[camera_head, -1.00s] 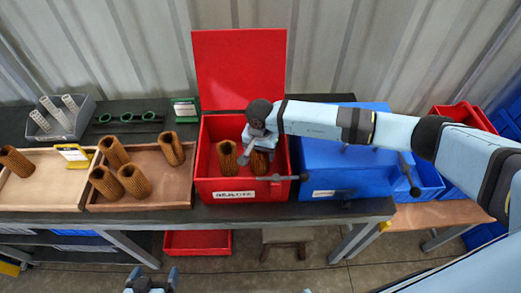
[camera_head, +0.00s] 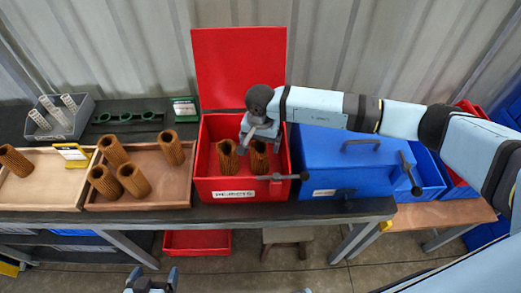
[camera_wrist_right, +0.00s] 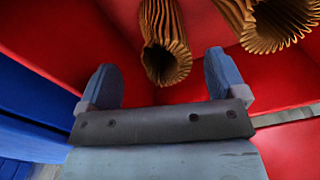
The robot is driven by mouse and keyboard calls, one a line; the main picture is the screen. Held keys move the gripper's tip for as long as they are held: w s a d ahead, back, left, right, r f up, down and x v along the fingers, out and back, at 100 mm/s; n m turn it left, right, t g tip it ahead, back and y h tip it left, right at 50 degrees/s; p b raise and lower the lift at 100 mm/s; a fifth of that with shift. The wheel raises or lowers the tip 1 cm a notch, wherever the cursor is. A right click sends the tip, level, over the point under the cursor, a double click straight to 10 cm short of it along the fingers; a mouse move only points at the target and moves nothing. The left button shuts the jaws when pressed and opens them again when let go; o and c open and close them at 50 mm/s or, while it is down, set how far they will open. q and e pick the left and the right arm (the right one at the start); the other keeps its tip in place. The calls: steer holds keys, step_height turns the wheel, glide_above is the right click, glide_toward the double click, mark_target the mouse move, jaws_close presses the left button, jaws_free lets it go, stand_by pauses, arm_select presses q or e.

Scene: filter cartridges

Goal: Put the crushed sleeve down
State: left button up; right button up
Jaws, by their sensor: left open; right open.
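Two brown pleated sleeves stand in the open red box (camera_head: 285,150): a left one (camera_head: 227,158) and a right one (camera_head: 259,158). My right gripper (camera_head: 247,143) is open above them, close to the right sleeve. In the right wrist view a narrow sleeve (camera_wrist_right: 165,45) lies beyond and between the spread fingers (camera_wrist_right: 162,82), seemingly not gripped. A wider, rounder sleeve (camera_wrist_right: 280,22) is to its right. The narrow one looks squeezed. My left gripper (camera_head: 152,278) is open and empty at the bottom of the head view, away from the table.
A wooden tray (camera_head: 185,197) with several brown sleeves is left of the red box, and another tray (camera_head: 40,195) lies farther left. A grey bin (camera_head: 78,125) holds white tubes. A closed blue box (camera_head: 340,165) stands right of the red box. The red lid (camera_head: 240,68) is raised behind.

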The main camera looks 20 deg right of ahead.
step_height(320, 180, up, 8)
steer(key=b, duration=0.1)
stand_by(0.5)
